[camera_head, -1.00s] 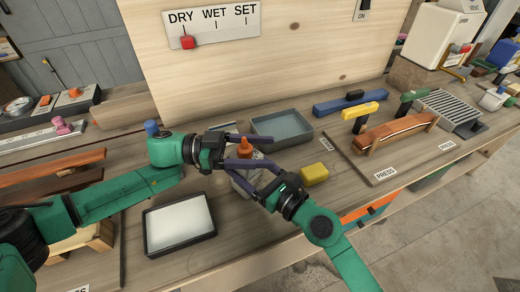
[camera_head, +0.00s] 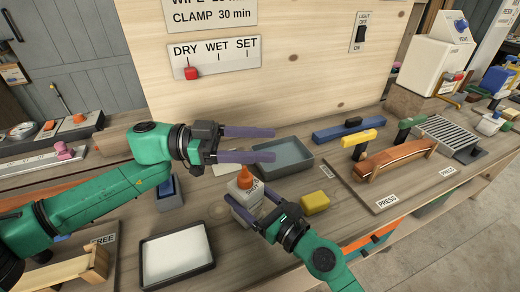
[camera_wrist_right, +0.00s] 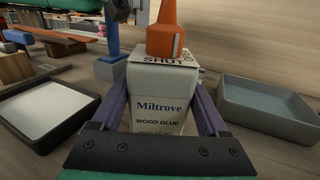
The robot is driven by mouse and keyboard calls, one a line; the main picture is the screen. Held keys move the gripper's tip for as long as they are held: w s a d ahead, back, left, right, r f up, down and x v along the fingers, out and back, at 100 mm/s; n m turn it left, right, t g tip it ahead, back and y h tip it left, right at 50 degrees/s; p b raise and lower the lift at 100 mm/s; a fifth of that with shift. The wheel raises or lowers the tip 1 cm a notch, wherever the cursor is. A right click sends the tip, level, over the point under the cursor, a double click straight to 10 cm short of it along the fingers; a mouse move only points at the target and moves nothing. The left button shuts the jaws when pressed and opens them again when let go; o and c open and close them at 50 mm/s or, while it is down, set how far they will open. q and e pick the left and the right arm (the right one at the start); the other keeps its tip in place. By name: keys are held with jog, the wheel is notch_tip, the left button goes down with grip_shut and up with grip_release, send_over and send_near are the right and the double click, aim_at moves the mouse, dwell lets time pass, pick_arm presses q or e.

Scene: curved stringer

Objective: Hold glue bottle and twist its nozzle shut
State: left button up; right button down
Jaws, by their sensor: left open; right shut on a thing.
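The glue bottle (camera_head: 243,197) is white and upright, with an orange nozzle (camera_head: 250,176). My right gripper (camera_head: 250,205) is shut on the bottle's body from the front. In the right wrist view, the bottle (camera_wrist_right: 160,105) sits between the two fingers, its front reading "Milltrove wood glue". The word "SHUT" shows on its top, below the nozzle (camera_wrist_right: 165,30); more lettering at the right is partly cut off. My left gripper (camera_head: 272,145) is open and empty, its fingers apart above and behind the nozzle, not touching it. Whether the bottle rests on the bench is unclear.
A grey tray (camera_head: 307,163) stands behind the bottle and a yellow block (camera_head: 315,203) to its right. A black-rimmed tray with a white pad (camera_head: 213,262) lies at front left. A blue-handled tool in a holder (camera_head: 169,200) stands left. A press board (camera_head: 362,190) is further right.

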aim_at(245, 176)
pick_arm(q)
jog(key=s+a+f+n+t, duration=0.2)
jog(key=a+f+n+t, duration=0.3)
jog(key=a+f+t, duration=0.45)
jog(key=shift+g+y, duration=0.3)
jog(key=shift+g, duration=0.55)
jog(key=x, duration=1)
jog(key=shift+w+f, duration=0.2)
jog(key=shift+f, duration=0.15)
grip_shut()
